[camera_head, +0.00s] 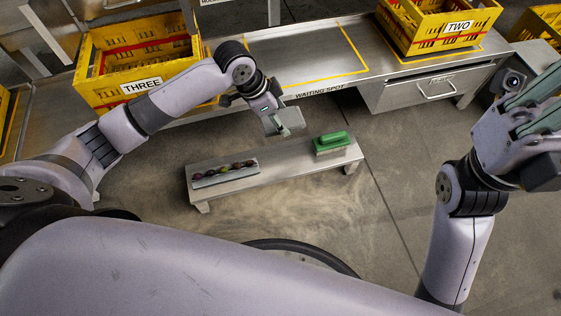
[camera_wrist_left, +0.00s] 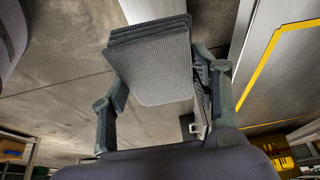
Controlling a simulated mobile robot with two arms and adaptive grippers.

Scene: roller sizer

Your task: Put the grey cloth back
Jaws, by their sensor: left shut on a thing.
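My left gripper (camera_head: 273,115) is shut on the grey cloth (camera_head: 292,119) and holds it above the far side of a low bench (camera_head: 246,181). In the left wrist view the cloth (camera_wrist_left: 155,68) is a folded, layered, textured grey pad between the two fingers of the left gripper (camera_wrist_left: 163,85). The cloth is clear of the bench top as far as I can see. My right gripper (camera_head: 538,108) is at the right edge, away from the bench, and its fingers are partly cut off, so I cannot tell its opening.
Behind is a metal counter with an empty yellow outline marked WAITING SPOT (camera_head: 305,52). Yellow crates THREE (camera_head: 140,88) and TWO (camera_head: 440,42) stand on it.

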